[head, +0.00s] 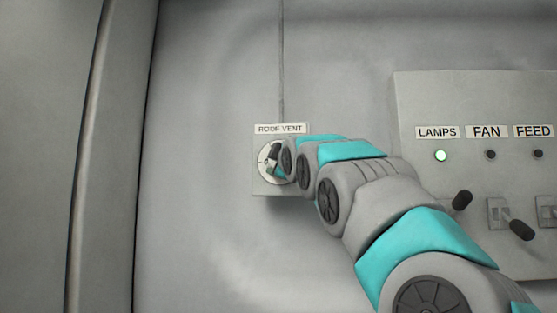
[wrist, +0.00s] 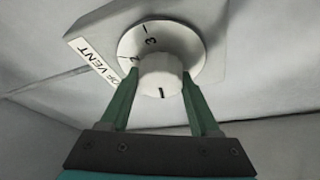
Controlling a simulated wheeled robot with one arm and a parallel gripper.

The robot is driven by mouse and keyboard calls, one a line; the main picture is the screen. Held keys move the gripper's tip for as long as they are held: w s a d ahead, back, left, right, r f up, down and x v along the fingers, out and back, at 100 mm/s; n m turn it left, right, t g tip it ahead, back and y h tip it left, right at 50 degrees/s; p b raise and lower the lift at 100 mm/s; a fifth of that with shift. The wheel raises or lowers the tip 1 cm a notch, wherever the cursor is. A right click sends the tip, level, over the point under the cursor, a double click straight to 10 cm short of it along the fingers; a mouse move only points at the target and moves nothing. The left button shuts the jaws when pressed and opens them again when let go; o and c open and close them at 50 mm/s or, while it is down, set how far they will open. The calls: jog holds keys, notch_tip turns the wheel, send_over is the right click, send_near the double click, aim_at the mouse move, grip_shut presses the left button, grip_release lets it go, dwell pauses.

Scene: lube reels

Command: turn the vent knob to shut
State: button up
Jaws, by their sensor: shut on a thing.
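The vent knob (wrist: 160,72) is white and round, with a short black mark on its face pointing toward the bottom of the wrist view. It sits on a white dial plate (wrist: 192,40) where the figures 2 and 3 show at the upper left; other figures are hidden or unreadable. My gripper (wrist: 160,76) has a green finger on each side of the knob and is shut on it. In the head view, my gripper (head: 274,160) covers the knob and much of the dial plate (head: 263,152), on a small grey box (head: 262,187) labelled ROOF VENT.
To the right, a grey panel (head: 420,95) carries LAMPS, FAN and FEED labels with black-handled levers (head: 462,200). A conduit (head: 281,60) rises above the vent box. The wall left of the box is clear.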

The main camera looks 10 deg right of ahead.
jog(key=shift+a+n+g, duration=0.1)
jog(key=shift+n+g, duration=0.2)
jog(key=shift+n, duration=0.7)
jog(key=o, duration=1.4)
jog(key=shift+c, duration=0.2)
jog(key=s+b, duration=0.1)
jog(key=s, duration=0.6)
jog(key=shift+s+d+f, duration=0.25)
jog(key=shift+s+f, duration=0.1)
jog(key=shift+f, duration=0.05)
